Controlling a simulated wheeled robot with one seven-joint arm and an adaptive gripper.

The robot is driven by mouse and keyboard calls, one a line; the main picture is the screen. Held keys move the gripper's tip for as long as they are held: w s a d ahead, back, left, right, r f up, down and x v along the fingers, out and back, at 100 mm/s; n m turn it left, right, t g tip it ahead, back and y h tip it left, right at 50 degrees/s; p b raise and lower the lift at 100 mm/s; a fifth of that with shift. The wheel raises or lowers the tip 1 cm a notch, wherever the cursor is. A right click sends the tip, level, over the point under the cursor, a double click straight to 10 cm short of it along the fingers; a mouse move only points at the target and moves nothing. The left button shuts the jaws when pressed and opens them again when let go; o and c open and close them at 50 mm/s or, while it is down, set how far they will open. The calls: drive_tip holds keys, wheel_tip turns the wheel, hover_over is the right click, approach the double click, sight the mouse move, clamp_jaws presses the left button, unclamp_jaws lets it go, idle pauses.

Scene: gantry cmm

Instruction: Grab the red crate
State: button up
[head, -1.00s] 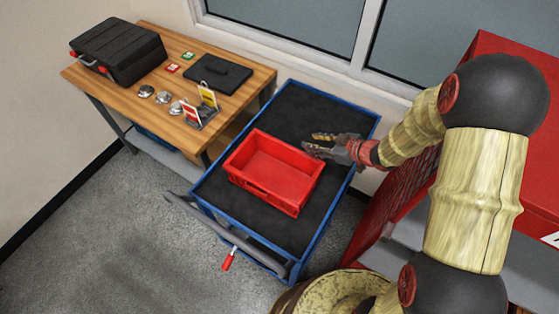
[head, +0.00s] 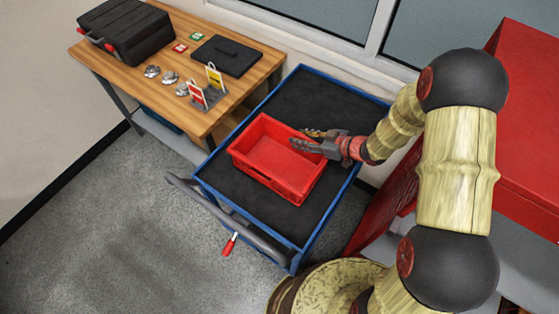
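The red crate (head: 272,183) is an open, empty box standing upright on the black top of the blue cart (head: 226,213). My gripper (head: 303,140) is at the crate's right rear side, coming in from the right. Its two fingers are apart and point left, at the crate's far right rim. From this view I cannot tell whether a finger is over the rim or touching it. The fingers hide a small part of that rim.
A wooden table (head: 132,73) at the back left holds a black case (head: 127,35), a black lid-like plate (head: 226,56) and small parts. A red cabinet (head: 525,130) stands at the right. The cart's handle (head: 225,217) faces the front left. Windows line the back wall.

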drive_tip(key=shift+x, duration=1)
drive_tip(key=shift+c, duration=0.4)
drive_tip(key=c, duration=0.7)
drive_tip(key=shift+r, duration=0.1)
clamp_jaws()
